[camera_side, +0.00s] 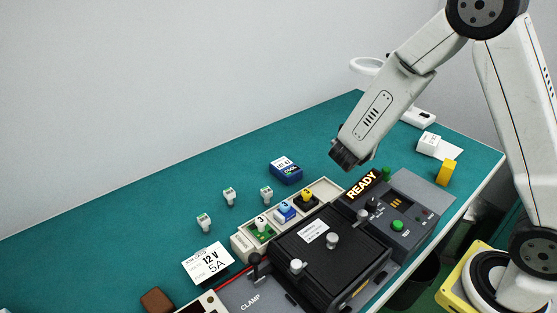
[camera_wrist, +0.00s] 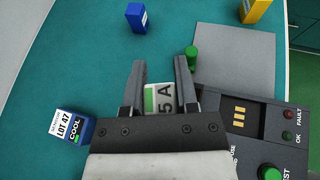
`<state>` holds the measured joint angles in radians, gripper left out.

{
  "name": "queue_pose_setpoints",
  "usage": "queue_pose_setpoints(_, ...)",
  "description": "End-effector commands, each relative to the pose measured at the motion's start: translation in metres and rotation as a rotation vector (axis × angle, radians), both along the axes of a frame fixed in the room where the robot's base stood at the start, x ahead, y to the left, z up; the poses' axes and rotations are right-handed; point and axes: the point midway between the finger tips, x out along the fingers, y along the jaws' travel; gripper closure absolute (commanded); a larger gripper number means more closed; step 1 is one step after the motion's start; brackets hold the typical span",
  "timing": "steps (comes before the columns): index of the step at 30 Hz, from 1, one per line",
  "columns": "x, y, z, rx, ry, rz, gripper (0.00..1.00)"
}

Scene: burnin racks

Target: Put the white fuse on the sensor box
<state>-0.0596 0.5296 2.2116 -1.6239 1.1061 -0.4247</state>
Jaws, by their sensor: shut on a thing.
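My gripper (camera_wrist: 160,72) is shut on a white fuse (camera_wrist: 165,100), a small white piece with a green stripe and "5 A" on it. In the side view my gripper (camera_side: 345,158) hangs above the mat at the back of the READY unit, and the held piece cannot be made out.
The fixture with a black lid (camera_side: 330,250) and the control panel (camera_side: 400,205) fill the front. A green peg (camera_wrist: 191,58) stands near my fingers. A yellow block (camera_side: 445,172) is at right.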

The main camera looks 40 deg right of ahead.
Motion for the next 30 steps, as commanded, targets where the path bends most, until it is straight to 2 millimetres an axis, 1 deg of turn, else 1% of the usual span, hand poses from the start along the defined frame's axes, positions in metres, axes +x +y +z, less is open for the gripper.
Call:
queue_pose_setpoints(1,0.012,0.011,0.004,0.002,-0.005,0.062,1.0)
queue_pose_setpoints(6,0.045,0.048,0.015,-0.001,-0.005,0.269,1.0)
queue_pose_setpoints(9,0.059,0.068,0.021,-0.006,-0.002,0.37,1.0)
queue_pose_setpoints(13,0.071,0.085,0.026,-0.013,0.0,0.455,1.0)
queue_pose_setpoints(17,0.075,0.093,0.029,-0.017,0.003,0.491,1.0)
queue_pose_setpoints(24,0.078,0.093,0.027,-0.017,0.003,0.493,1.0)
queue_pose_setpoints(26,0.082,0.092,0.025,-0.017,0.004,0.492,1.0)
queue_pose_setpoints(30,0.095,0.091,0.019,-0.017,0.004,0.491,1.0)
